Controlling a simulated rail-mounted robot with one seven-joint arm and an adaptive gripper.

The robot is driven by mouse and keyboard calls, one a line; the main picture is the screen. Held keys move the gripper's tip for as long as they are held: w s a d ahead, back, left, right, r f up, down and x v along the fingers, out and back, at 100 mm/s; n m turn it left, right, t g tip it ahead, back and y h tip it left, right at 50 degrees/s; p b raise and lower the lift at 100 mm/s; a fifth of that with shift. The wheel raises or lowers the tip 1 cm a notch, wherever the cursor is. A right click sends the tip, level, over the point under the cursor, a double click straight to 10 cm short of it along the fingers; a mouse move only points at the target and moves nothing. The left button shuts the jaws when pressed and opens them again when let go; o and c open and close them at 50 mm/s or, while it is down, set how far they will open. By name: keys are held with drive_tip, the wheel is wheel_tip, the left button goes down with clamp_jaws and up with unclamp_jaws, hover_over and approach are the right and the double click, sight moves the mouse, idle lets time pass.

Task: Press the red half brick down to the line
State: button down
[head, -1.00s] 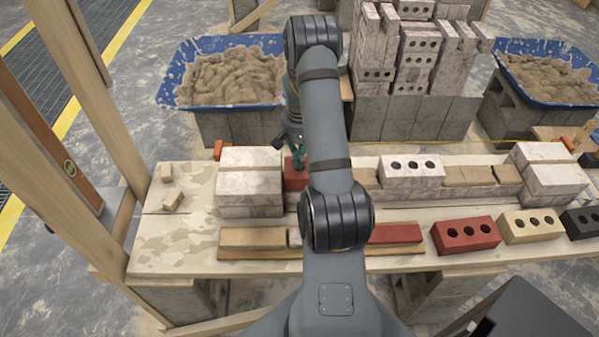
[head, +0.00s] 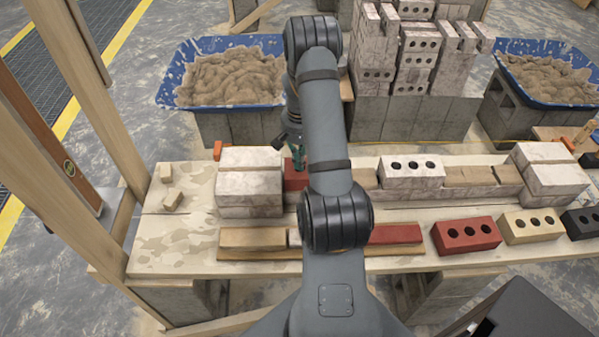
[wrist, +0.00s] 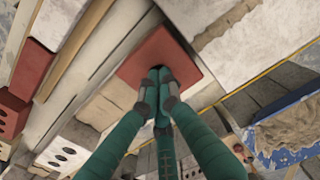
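The red half brick (head: 294,181) sits in the course on the bench, just right of the stacked pale bricks, partly hidden by my arm in the head view. In the wrist view its flat red top (wrist: 184,60) faces me.
Pale stacked bricks (head: 249,184) stand left of the half brick, and another stack (head: 548,174) ends the course at right. A holed pale brick (head: 411,172) rests on the course. Loose bricks, including a red holed one (head: 466,235), line the front. Blue mortar tubs (head: 228,72) stand behind.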

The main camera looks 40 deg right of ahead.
drive_tip(key=shift+r+p, duration=1.85)
drive_tip(key=shift+r, duration=0.7)
drive_tip(key=shift+d, duration=0.1)
